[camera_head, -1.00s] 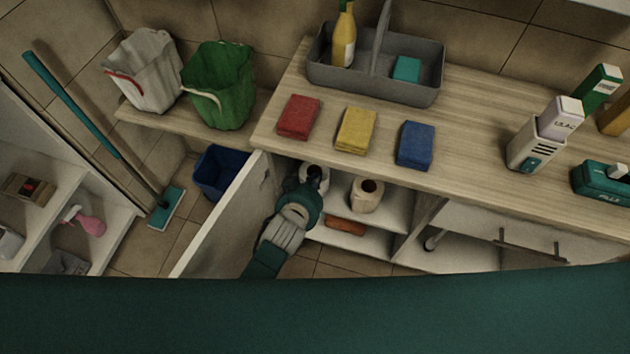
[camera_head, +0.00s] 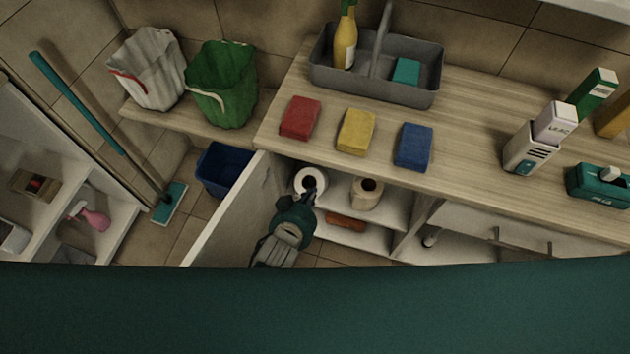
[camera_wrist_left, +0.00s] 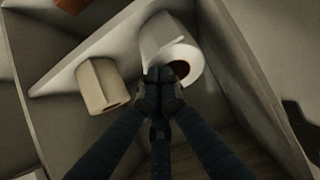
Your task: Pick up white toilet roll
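The white toilet roll (camera_head: 298,177) is in the open cupboard below the counter, at the left end of the shelf in the head view. Its round end with the dark hole faces up toward the camera. My left gripper (camera_head: 308,196) is at the roll's near rim. In the left wrist view, the fingertips (camera_wrist_left: 165,78) are close together over the rim of the white roll (camera_wrist_left: 158,38), beside its hole, and appear shut on its wall. The fingertips hide that part of the rim. My right gripper is not in view.
A beige roll (camera_head: 366,196) stands to the right on the shelf (camera_head: 390,214); it also shows in the left wrist view (camera_wrist_left: 100,86). A reddish-brown object (camera_head: 345,224) lies below it. The open cupboard door (camera_head: 225,215) is close left of my arm.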

